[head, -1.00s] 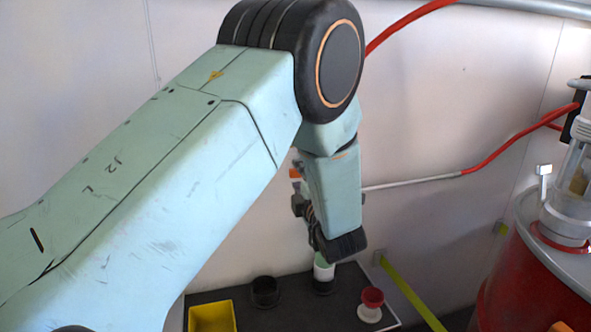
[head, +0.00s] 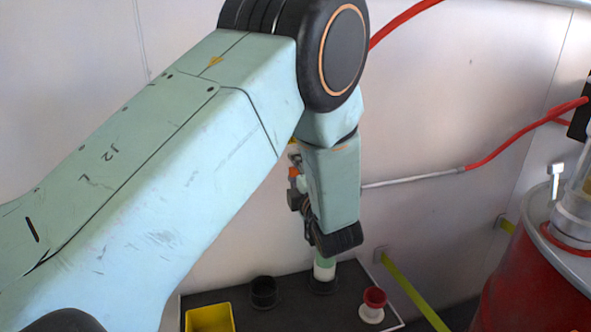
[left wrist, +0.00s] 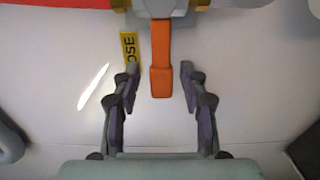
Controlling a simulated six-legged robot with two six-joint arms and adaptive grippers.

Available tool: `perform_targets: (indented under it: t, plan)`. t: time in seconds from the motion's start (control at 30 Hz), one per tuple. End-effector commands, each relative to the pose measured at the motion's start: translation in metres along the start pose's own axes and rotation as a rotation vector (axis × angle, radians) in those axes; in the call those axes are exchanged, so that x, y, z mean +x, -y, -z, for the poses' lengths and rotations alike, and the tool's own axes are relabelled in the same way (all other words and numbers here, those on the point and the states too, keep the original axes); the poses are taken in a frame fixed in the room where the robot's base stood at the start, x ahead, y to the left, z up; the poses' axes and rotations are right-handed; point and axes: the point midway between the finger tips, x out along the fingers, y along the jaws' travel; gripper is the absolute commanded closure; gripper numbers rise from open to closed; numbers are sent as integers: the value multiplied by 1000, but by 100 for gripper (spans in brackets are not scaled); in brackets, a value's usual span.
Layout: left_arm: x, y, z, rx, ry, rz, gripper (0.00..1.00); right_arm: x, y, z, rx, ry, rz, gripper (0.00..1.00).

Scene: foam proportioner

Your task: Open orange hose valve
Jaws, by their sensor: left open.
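The orange valve handle (left wrist: 161,60) hangs straight down from a grey fitting at the top of the left wrist view. My left gripper (left wrist: 160,72) is open, with one finger on each side of the handle's lower end. Gaps show between the handle and both fingertips, so I see no grip on it. In the head view my left arm hides most of the gripper and the valve. A small orange patch (head: 294,172) shows beside my wrist there; I cannot tell whether it is the handle. My right gripper is not in view.
A yellow label (left wrist: 130,47) is on the wall left of the handle. A red hose (head: 520,132) runs along the wall. A dark tray (head: 296,312) below holds a yellow bin (head: 210,317) and a red-and-white cup (head: 372,304). A red drum (head: 530,290) stands right.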

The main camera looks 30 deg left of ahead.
Motion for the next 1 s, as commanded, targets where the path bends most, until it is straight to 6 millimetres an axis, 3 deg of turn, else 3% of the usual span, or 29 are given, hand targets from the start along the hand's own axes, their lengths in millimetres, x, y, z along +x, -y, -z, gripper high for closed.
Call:
perform_targets:
  t: [0.1, 0.6, 1.0]
  plan:
    - [-1, 0, 0, 0, 0, 0, 57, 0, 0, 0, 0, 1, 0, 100]
    - [0, 0, 0, 0, 0, 0, 99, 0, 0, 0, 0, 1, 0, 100]
    - [2, 0, 0, 0, -1, 0, 100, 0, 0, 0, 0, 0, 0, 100]
